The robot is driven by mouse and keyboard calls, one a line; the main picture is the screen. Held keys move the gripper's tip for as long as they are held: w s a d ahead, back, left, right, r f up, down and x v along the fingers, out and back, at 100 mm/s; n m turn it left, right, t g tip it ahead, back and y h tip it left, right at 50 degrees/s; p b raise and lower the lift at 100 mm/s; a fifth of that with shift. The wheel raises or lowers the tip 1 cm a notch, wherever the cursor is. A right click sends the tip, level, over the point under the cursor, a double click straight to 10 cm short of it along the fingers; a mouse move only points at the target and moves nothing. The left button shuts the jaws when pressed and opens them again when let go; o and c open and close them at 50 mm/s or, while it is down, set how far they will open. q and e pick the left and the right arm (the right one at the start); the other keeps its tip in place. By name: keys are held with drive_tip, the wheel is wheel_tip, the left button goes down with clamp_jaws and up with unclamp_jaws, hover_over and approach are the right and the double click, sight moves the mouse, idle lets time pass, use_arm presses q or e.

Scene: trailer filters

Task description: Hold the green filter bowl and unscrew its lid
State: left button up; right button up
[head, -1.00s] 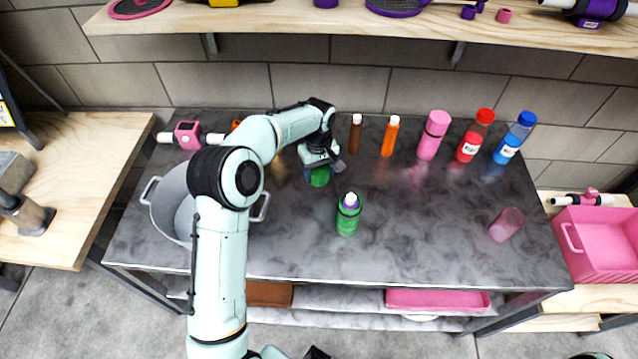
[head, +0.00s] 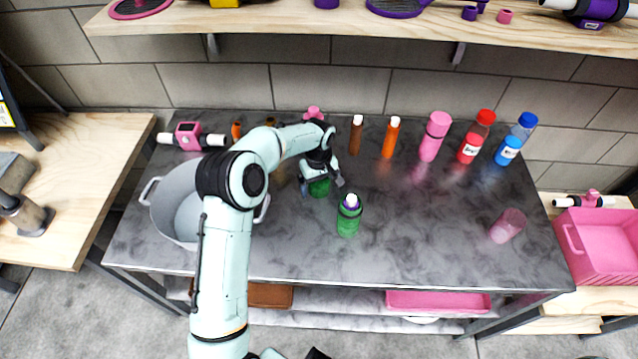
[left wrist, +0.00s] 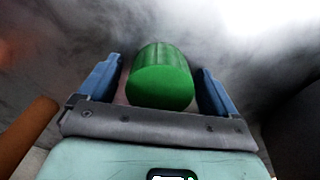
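A ribbed green cylinder (head: 319,189) stands on the grey table under my left gripper (head: 321,184). In the left wrist view the green cylinder (left wrist: 160,78) lies between the two blue fingers of the left gripper (left wrist: 162,85). The fingers are open, with a narrow gap on each side. A translucent green vessel (head: 348,222) with a purple and white top stands upright nearby, lower right of the gripper. I cannot tell which green piece is the bowl and which, if either, is its lid.
A grey pot (head: 180,215) stands left, beside my left arm. Brown (head: 355,138) and orange (head: 390,140) tubes and pink (head: 434,138), red (head: 474,138) and blue (head: 510,148) bottles line the back. A pink cup (head: 507,226) stands right. The table's front middle is clear.

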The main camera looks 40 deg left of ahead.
use_arm(q)
drive_tip(key=shift+r, duration=0.1)
wheel_tip(320, 180, up, 12)
drive_tip(key=p, duration=0.1)
idle(0.5)
